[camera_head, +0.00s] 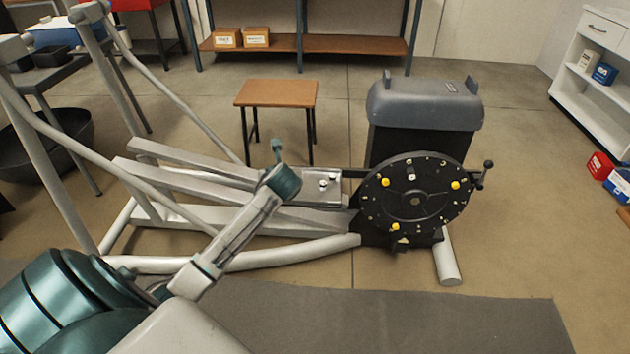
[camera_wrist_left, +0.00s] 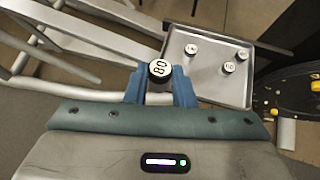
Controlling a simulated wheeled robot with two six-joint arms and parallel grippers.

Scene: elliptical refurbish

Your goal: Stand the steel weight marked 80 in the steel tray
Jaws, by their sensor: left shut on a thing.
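The steel weight marked 80 (camera_wrist_left: 159,70) shows in the left wrist view, its white label facing the camera. My left gripper (camera_wrist_left: 160,82) is shut on it, with a blue finger on each side. In the head view my left gripper (camera_head: 277,150) is beside the left end of the steel tray (camera_head: 312,196); the weight cannot be made out there. The tray also shows in the left wrist view (camera_wrist_left: 209,88), to the right of and beyond the held weight. My right gripper is not in view.
Three small weights with white labels stand in the tray (camera_wrist_left: 190,51) (camera_wrist_left: 228,68) (camera_wrist_left: 243,54), toward its far and right parts. The black crank disc (camera_head: 415,200) is just right of the tray. Pale frame bars (camera_head: 190,165) run left of it. A wooden stool (camera_head: 276,94) stands behind.

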